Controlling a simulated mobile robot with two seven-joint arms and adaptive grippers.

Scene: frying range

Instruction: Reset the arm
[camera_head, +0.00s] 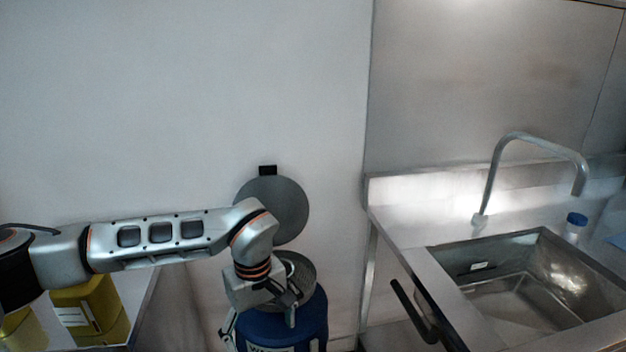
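My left arm reaches in from the left, and its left gripper (260,322) points down in front of a blue drum (312,318). The gripper's fingers look spread apart, with nothing clearly between them. A grey round mesh or pan-like piece (303,271) sits on top of the drum, just behind and beside the gripper, partly hidden by it. I cannot tell whether the gripper touches it or the drum. My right gripper is not in view.
A grey disc (287,212) with a black tab is against the white wall. Yellow containers (88,308) stand at lower left. To the right are a steel sink (530,292), a curved faucet (500,160), a blue-capped bottle (574,230) and a dark bar (412,308) at the counter's front.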

